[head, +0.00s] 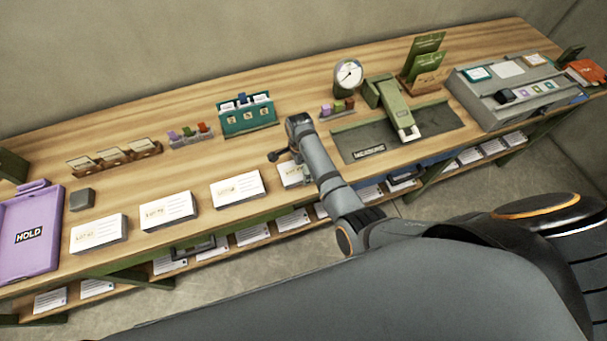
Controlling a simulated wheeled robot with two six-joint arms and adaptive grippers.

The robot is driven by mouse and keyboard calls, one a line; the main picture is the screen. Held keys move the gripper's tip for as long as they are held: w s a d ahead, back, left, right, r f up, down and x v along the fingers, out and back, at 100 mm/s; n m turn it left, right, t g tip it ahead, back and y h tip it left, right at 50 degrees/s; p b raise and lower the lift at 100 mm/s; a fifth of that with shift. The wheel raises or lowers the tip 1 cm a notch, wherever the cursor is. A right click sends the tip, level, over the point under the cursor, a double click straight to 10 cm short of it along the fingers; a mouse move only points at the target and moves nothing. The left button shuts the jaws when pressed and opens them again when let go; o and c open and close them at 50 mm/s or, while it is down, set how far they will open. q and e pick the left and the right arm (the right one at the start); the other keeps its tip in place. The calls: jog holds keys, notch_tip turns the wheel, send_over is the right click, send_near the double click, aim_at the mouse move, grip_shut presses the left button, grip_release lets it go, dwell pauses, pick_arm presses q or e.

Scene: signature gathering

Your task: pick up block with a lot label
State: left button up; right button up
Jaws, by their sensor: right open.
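Several white blocks with lot labels stand in a row along the bench's front edge. From left they are the first block (98,232), the second block (168,211), the third block (238,190) and a fourth block (293,174). My arm partly hides the fourth. The label numbers are too small to read surely. My right gripper (278,156) is over the bench, just behind the fourth block as seen here. It is open, with nothing seen in it; its fingertips are small and dark. My left gripper is out of view.
A purple HOLD tray (52,208) and a small grey block (82,199) are at left. A teal card holder (248,116) and colored stamps (190,136) stand behind.

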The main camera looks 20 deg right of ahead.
jog(key=shift+r, duration=0.1)
jog(key=shift+c, duration=0.3)
jog(key=shift+c, duration=1.3)
jog(key=c, duration=1)
